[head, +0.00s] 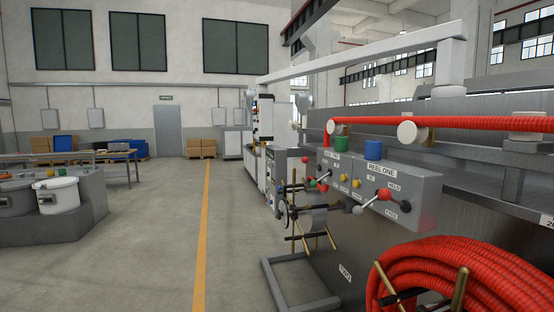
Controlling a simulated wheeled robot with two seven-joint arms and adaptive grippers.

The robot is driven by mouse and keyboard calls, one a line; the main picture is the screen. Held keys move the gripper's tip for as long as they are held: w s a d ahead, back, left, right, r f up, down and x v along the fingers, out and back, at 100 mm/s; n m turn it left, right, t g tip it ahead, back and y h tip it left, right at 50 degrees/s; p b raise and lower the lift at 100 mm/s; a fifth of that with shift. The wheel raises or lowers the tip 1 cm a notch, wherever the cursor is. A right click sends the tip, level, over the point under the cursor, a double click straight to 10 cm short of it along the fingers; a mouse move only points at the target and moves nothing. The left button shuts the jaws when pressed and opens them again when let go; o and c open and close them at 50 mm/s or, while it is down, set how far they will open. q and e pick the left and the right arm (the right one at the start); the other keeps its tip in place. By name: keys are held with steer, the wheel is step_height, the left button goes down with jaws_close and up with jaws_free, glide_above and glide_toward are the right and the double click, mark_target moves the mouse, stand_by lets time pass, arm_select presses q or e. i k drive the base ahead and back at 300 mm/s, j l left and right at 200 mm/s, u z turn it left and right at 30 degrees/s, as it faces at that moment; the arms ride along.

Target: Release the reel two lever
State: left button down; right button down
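The reel two control box (328,167) is on the machine's side, left of the reel one control box (418,190), with its label partly readable. The reel two lever (313,183) shows small at the front of its box, with a red knob; its exact setting is too small to tell. The reel one lever (372,201) has a red knob at its upper right, close to the HELD mark, above the FREE mark. Neither of my grippers is in view.
A red corrugated conduit (455,122) runs along the machine top, and a coil of it (440,275) fills the lower right. A reel stand (300,285) juts into the floor below the boxes. The aisle with the yellow line (204,220) is clear. Buckets (56,194) stand left.

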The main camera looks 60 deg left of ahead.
mark_target(305, 159)
steer(key=u, duration=1.75)
